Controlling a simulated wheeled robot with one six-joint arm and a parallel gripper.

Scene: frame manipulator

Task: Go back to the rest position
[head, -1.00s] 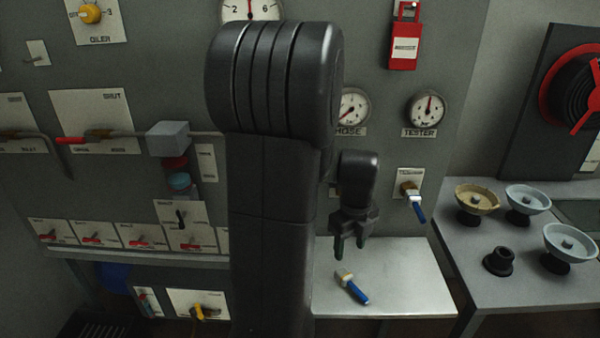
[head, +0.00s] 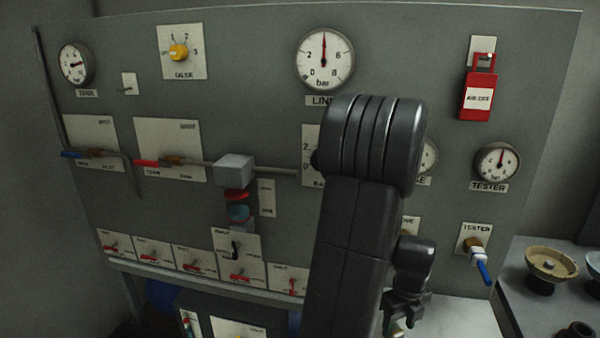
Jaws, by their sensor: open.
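My gripper (head: 405,316) is at the lower right of the head view, below the large dark links of my arm. It points down over the pale shelf (head: 460,318) and its fingers are apart. Part of a small pale object (head: 396,332) shows at its fingers. I cannot tell whether they touch. My arm hides part of the panel, including most of one gauge.
The grey panel (head: 400,50) fills the view, with a line gauge (head: 324,60), a red lockout tag (head: 479,92), a tester gauge (head: 497,163) and a blue-handled tester valve (head: 480,262). At right, a side table (head: 510,290) holds a tan bowl (head: 550,264).

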